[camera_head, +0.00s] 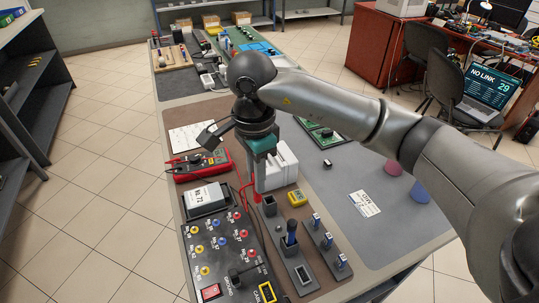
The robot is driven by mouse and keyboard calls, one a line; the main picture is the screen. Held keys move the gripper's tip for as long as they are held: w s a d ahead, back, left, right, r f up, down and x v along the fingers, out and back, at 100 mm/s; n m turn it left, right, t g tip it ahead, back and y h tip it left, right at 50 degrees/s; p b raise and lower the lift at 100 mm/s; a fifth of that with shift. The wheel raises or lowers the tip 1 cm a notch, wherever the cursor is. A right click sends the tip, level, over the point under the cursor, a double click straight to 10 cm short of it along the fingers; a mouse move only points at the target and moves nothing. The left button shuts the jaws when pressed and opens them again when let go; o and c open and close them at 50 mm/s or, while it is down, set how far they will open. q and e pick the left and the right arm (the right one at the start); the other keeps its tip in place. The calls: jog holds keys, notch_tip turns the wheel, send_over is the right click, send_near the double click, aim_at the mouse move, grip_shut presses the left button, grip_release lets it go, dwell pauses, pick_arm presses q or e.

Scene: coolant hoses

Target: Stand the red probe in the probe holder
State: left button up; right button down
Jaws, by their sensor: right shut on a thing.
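My right gripper (259,186) points down over the dark panel, its fingers shut on the red probe (257,198), of which only a small red part shows below the fingers. The fingers hide the rest. The probe holder (269,208) looks like a small dark open-topped block, on a grey strip just right of and below the red probe. I cannot tell whether the probe's tip touches anything. A blue-handled probe (291,228) stands upright in another dark block on the same strip. My left gripper is not in view.
A red multimeter (200,166) with red leads lies behind and left. A control panel (222,245) with coloured sockets is in front. A yellow-framed small box (297,198) and several blue-topped parts (327,241) stand to the right.

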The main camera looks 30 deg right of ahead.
jog(key=w+d+f+m+p, duration=0.1)
jog(key=w+d+f+m, duration=0.1)
jog(key=m, duration=1.2)
jog(key=w+d+f+m+p, duration=0.2)
jog(key=f+m, duration=0.3)
jog(key=m, duration=0.9)
jog(key=shift+w+d+m, duration=0.3)
jog(key=shift+w+d, duration=0.55)
jog(key=shift+w, duration=0.05)
jog(key=shift+f, duration=0.15)
jog(key=shift+f, duration=0.15)
jog(key=shift+f+b, duration=1.05)
jog(key=shift+f, duration=0.55)
